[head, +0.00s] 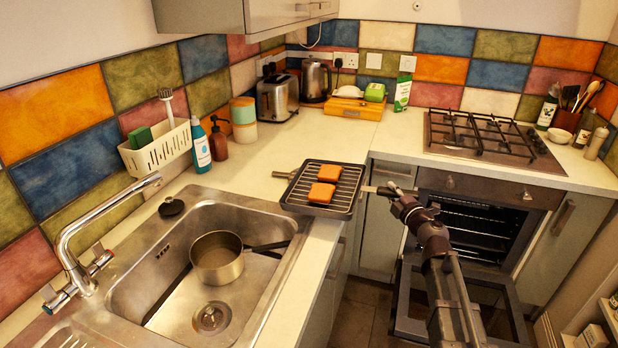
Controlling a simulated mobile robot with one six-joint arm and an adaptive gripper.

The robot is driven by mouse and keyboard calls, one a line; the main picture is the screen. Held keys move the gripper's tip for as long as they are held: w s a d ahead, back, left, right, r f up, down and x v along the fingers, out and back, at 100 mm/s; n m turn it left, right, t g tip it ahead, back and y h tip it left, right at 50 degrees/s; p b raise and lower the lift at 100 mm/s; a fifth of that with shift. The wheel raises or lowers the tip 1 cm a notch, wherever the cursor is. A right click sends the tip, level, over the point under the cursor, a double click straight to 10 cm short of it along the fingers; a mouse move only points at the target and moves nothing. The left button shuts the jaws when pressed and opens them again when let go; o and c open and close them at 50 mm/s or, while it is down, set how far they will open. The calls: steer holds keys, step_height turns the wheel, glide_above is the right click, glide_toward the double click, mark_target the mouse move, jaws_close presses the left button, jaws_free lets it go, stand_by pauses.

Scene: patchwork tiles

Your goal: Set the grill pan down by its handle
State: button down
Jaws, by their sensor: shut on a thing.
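The grill pan (345,191) is a dark rectangular tray with a wire rack, at the inner corner of the worktop right of the sink. Two orange-brown slices (321,192) lie on its rack. Its handle (371,189) points right, past the worktop edge, over the floor gap. My gripper (391,191) is shut on the handle's outer end, and my arm reaches in from the lower right. The pan looks level and mostly over the worktop, with its right side near or past the edge. I cannot tell whether its underside touches the worktop.
The sink (268,216) holds a saucepan (217,262). A small metal item (284,174) is just left of the pan. The oven door (455,304) hangs open below the hob (485,140). The worktop (262,160) behind the pan is clear up to the toaster (277,99).

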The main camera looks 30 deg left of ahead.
mark_target(365, 169)
steer(key=shift+m, duration=0.5)
steer(key=s+a, duration=0.3)
steer(key=a, duration=0.1)
steer(key=shift+s, duration=0.4)
steer(key=shift+w, duration=0.1)
steer(key=w+a, duration=0.2)
steer(key=w, duration=0.2)
steer(key=w+a+f+b, duration=0.1)
steer(key=w+a, duration=0.2)
steer(key=w, duration=0.1)
steer(key=w+a, duration=0.2)
steer(key=w, duration=0.2)
steer(key=shift+w+a+f, duration=0.1)
steer(key=shift+a+f, duration=0.05)
steer(key=shift+a, duration=0.2)
steer(key=shift+w+a+f, duration=0.1)
steer(key=shift+w+a, duration=0.25)
steer(key=shift+w, duration=0.25)
step_height(365, 169, down, 4)
steer(key=b, duration=0.4)
steer(key=shift+r, duration=0.25)
